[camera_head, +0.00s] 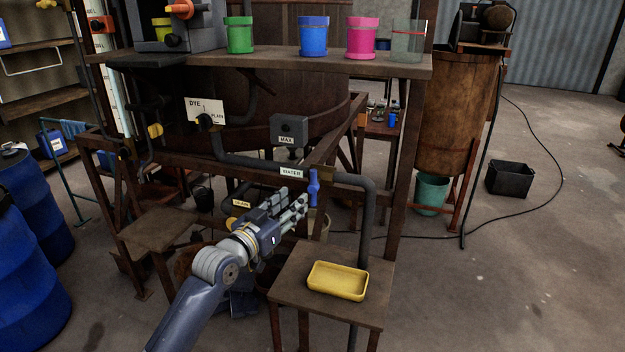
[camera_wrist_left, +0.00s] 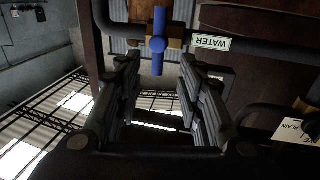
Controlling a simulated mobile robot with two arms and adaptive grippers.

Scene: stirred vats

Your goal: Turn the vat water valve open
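The water valve has a blue handle (camera_head: 313,188) on a dark pipe, next to a white label reading WATER (camera_head: 291,172). In the head view the handle stands upright. My left gripper (camera_head: 296,200) is just left of and slightly below the handle, pointing toward it. In the left wrist view the blue handle (camera_wrist_left: 158,45) lies ahead between the two spread fingers (camera_wrist_left: 157,85), beyond their tips, and the WATER label (camera_wrist_left: 212,42) is beside it. The left gripper is open and holds nothing. The brown vat (camera_head: 270,105) stands behind. My right gripper is not in view.
A small table (camera_head: 290,312) with a yellow tray (camera_head: 338,281) stands below and right of the valve. A shelf (camera_head: 270,62) above bears green, blue and pink pots. A dark pipe (camera_head: 368,225) runs down right of the valve. Blue barrels (camera_head: 30,260) stand at left.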

